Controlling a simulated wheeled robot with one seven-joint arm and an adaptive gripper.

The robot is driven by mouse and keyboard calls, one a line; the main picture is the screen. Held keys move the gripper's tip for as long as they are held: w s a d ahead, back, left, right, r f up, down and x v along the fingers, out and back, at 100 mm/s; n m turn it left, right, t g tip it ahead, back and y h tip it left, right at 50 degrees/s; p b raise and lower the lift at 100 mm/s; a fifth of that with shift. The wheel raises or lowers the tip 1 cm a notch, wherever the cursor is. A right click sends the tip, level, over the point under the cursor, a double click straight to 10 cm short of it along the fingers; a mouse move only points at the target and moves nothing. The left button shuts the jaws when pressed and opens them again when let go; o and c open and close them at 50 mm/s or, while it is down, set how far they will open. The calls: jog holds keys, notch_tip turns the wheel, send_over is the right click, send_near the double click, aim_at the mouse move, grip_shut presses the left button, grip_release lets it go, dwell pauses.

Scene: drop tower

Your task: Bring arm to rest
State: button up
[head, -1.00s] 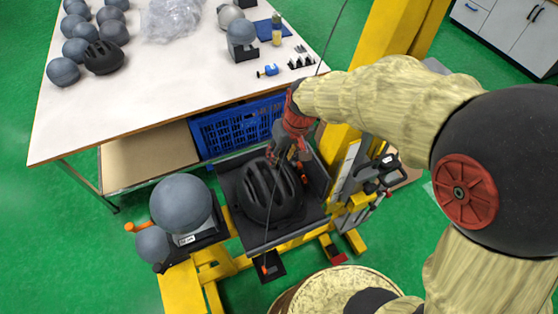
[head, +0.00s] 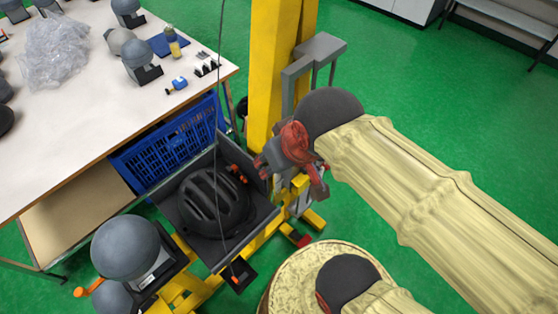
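My gripper (head: 268,166) is in the middle of the head view, at the end of my cream-covered arm. It is beside the yellow column, to the upper right of the black helmet and apart from it. The fingers are small and partly lost against the dark parts behind, so I cannot tell if they are open or shut. The black vented helmet (head: 214,205) sits in the dark tray (head: 262,214) at the foot of the tower. A thin cable hangs in front of the helmet.
The yellow tower column (head: 268,80) stands just behind my gripper. A white table (head: 120,110) with grey headforms is at left, with a blue crate (head: 165,140) below its edge. A grey ball headform (head: 125,246) stands at lower left. Green floor (head: 440,110) is clear at right.

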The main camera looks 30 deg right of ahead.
jog(key=shift+s+d+r, duration=0.1)
jog(key=shift+s+d, duration=0.1)
jog(key=shift+s, duration=0.25)
notch_tip(320, 180, down, 3)
jog(key=b, duration=0.3)
jog(key=shift+c, duration=0.8)
jog(key=shift+a, duration=0.15)
